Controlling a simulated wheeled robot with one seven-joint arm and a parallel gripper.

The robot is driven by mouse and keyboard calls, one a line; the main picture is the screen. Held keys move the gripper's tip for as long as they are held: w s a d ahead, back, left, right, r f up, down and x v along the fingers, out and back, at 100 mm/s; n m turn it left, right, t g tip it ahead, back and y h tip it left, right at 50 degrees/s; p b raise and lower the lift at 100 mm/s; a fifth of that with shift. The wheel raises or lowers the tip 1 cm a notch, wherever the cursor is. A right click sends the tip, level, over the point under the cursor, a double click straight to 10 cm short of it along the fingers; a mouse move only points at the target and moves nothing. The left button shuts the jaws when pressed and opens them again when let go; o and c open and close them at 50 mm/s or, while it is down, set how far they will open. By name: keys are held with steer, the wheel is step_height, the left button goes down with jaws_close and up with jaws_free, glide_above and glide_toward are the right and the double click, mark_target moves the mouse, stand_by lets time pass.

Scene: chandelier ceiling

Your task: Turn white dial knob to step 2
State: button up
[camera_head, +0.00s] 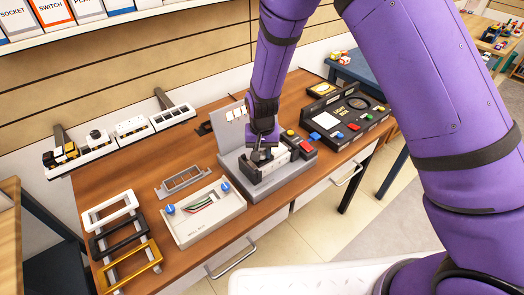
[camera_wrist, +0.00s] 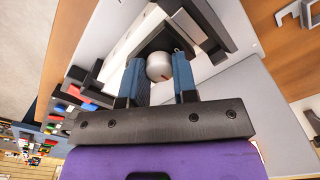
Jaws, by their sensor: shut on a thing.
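The white dial knob (camera_wrist: 158,66) is a round whitish ball shape with a small orange-red mark on its lower edge. It sits between the two blue fingertips of my gripper (camera_wrist: 160,72) in the wrist view, and they are closed on it. The knob is in a dark recess of a grey-and-white unit (camera_wrist: 118,44). In the head view, my gripper (camera_head: 262,155) points down at this grey unit (camera_head: 262,190) on the table, and the knob is hidden behind it. The dial's step marks cannot be read in either view.
A white box with blue knobs (camera_head: 205,226) stands left of the unit on the wooden table (camera_head: 120,180). Handles (camera_head: 148,262) lie at front left. A black control panel (camera_head: 345,115) with coloured buttons stands right. A rail of small modules (camera_head: 130,128) runs along the back.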

steer(key=o, duration=1)
steer(key=shift+c, duration=0.2)
step_height(320, 180, up, 11)
steer(key=shift+f, duration=0.1)
